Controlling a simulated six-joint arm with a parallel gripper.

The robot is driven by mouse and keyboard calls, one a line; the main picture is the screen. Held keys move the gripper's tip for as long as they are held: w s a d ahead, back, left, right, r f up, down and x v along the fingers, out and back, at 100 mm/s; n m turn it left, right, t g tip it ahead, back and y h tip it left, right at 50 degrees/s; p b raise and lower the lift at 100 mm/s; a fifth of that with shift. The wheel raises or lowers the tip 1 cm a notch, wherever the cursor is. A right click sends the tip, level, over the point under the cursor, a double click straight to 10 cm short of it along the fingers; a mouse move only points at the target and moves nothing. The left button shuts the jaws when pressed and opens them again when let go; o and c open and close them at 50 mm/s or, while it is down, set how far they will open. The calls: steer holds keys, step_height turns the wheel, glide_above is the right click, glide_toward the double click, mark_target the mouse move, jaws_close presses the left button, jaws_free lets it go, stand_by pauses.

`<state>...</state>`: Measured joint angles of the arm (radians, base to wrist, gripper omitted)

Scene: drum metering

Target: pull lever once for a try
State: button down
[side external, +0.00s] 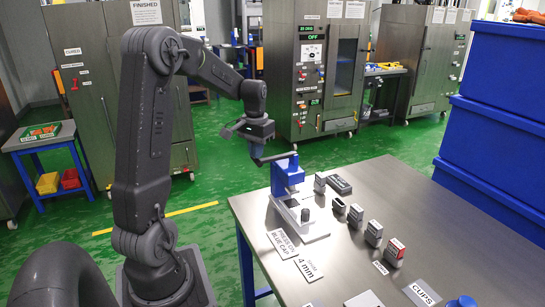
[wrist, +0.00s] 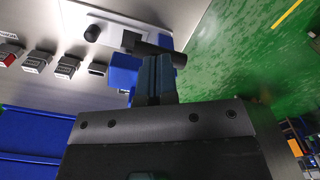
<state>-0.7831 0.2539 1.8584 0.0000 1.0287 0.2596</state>
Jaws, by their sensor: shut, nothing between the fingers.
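The blue press (side external: 287,174) stands on a white base plate (side external: 312,232) at the table's left edge. Its dark lever (side external: 275,157) sticks out to the left from the top, roughly level. In the wrist view the lever's dark handle (wrist: 158,50) lies across the tips of my fingers, and the blue body (wrist: 122,76) is partly hidden behind my gripper (wrist: 154,62). My gripper (side external: 257,152) is shut and empty, pointing down at the lever's outer end. Whether the fingertips touch the lever I cannot tell.
Several small stamp-like blocks (side external: 374,232) stand in a row right of the press. Label cards (side external: 283,244) lie in front of the plate. Blue crates (side external: 490,150) stand at the right.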

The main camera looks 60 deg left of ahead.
mark_target(256, 163)
steer(key=shift+f, duration=2.15)
steer(key=shift+r, duration=3.6)
